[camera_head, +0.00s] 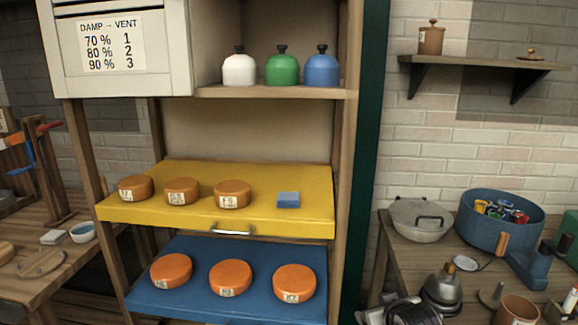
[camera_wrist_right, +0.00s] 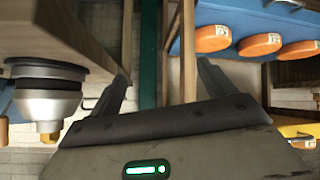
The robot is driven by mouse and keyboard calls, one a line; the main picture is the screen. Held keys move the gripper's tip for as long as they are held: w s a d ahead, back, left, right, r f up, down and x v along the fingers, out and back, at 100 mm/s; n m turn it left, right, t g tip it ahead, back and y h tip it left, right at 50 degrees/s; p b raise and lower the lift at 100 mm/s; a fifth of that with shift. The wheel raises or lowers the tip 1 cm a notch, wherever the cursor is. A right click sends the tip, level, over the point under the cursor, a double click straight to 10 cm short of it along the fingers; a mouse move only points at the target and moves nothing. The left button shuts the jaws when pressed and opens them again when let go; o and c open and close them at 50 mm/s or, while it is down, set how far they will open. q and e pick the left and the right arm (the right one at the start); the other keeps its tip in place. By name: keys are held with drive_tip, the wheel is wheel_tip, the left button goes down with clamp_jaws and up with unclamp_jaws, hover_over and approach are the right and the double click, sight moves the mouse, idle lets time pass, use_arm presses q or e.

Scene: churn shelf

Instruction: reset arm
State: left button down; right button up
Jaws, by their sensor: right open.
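My right gripper (camera_wrist_right: 163,78) shows in the right wrist view. Its two dark fingers are spread apart with nothing between them. Beyond them are a wooden post and a dark green upright. A silver, kettle-like object (camera_wrist_right: 45,100) hangs inverted in the picture at the left, apart from the fingers. My left gripper is in neither view.
A shelf holds a yellow tray (camera_head: 265,222) and a blue tray (camera_head: 205,252), both bearing orange cheese wheels. A blue block (camera_head: 288,200) lies on the yellow tray. The right-hand table is crowded with a lidded pan (camera_head: 420,222), blue pot (camera_head: 478,225) and silver kettle (camera_head: 442,290).

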drive_tip(key=s+a+f+y, duration=0.1)
drive_tip(key=s+f, duration=0.2)
drive_tip(key=s, duration=0.6)
drive_tip(key=s+a+f, duration=0.2)
drive_tip(key=s+f, duration=0.2)
drive_tip(key=s, duration=0.6)
drive_tip(key=s+a+f+y, duration=0.1)
drive_tip(key=s+a+f, duration=0.1)
drive_tip(key=s, duration=0.8)
drive_tip(key=shift+s+f+y, duration=0.25)
drive_tip(key=shift+f+y, duration=0.05)
drive_tip(key=shift+f, duration=0.55)
